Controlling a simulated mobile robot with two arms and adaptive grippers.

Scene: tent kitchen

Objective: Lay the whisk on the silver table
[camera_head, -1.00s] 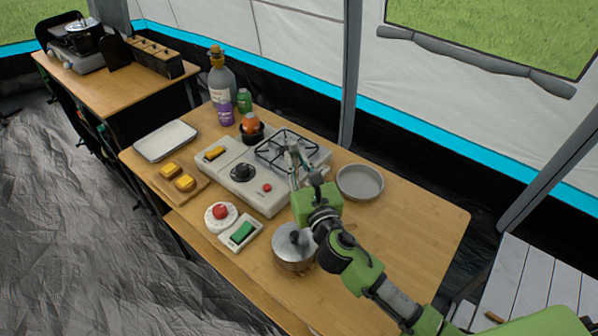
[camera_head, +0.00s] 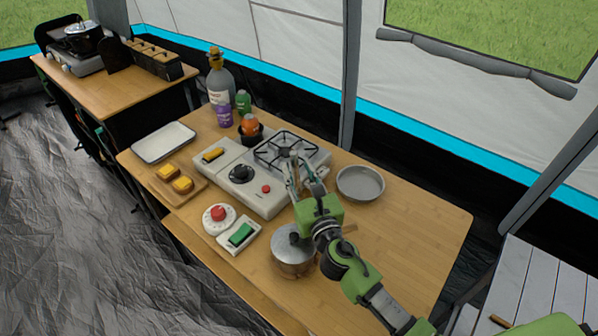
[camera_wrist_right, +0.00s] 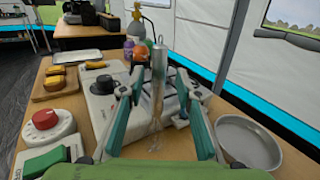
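The whisk (camera_wrist_right: 158,68) shows in the right wrist view, its silver handle up and its thin wires down. It stands upright in the picture between the two fingers of my right gripper (camera_wrist_right: 161,92). The fingers look spread, with a gap on each side of the handle; contact is not clear. In the head view my right gripper (camera_head: 303,172) is over the front right of the camp stove (camera_head: 262,172), and the whisk is hard to make out there. A grey-white slatted table (camera_head: 535,280) is at the lower right. My left gripper is not in view.
On the wooden table (camera_head: 415,225) are a lidded pot (camera_head: 292,258) close to my right wrist, a round grey pan (camera_head: 360,184), a white tray (camera_head: 164,142), a timer (camera_head: 218,219) and bottles (camera_head: 221,100). The right part of this table is clear.

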